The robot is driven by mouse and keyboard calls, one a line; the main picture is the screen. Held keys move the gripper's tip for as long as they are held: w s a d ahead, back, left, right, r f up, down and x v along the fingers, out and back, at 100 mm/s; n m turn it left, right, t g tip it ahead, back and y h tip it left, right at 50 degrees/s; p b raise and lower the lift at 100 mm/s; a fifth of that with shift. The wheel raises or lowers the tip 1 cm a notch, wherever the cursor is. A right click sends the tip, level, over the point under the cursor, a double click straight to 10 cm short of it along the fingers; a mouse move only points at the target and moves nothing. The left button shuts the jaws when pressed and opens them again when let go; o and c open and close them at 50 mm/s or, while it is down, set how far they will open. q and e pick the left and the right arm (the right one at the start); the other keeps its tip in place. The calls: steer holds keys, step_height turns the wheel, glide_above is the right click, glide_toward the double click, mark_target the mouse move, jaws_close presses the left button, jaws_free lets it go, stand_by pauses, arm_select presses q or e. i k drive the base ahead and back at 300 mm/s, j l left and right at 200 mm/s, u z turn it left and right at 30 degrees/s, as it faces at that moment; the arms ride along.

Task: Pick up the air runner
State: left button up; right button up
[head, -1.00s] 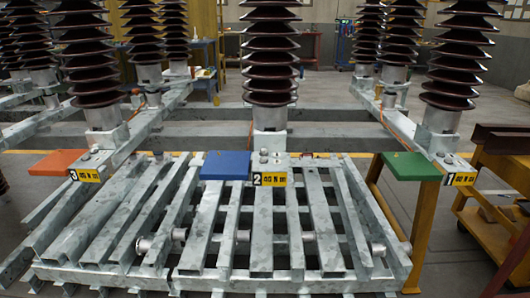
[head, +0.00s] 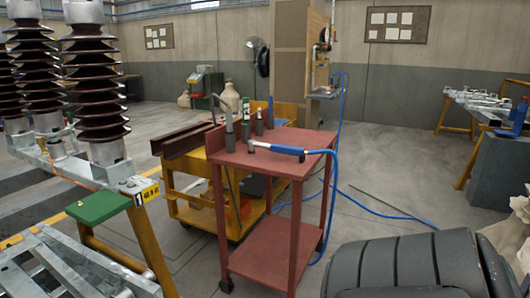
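A tool with a blue handle and a dark grey end, which looks like the air runner (head: 280,149), lies on its side on top of the red cart (head: 282,167). A blue hose (head: 334,185) runs from its right end over the cart's edge and down to the floor. Nothing holds the tool. Neither of my grippers shows in the head view.
Several upright tools (head: 230,133) stand along the cart's back left. A yellow trolley (head: 190,212) stands behind it. A large dark ribbed object (head: 400,268) fills the bottom right. A green-topped stand (head: 98,208) is at left. Hose crosses the floor (head: 375,203).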

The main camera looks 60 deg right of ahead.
mark_target(300, 151)
steer(key=z, duration=2.05)
steer(key=i+l, duration=0.1)
steer(key=i, duration=0.4)
steer(key=i+l+u, duration=0.1)
steer(key=i, duration=0.4)
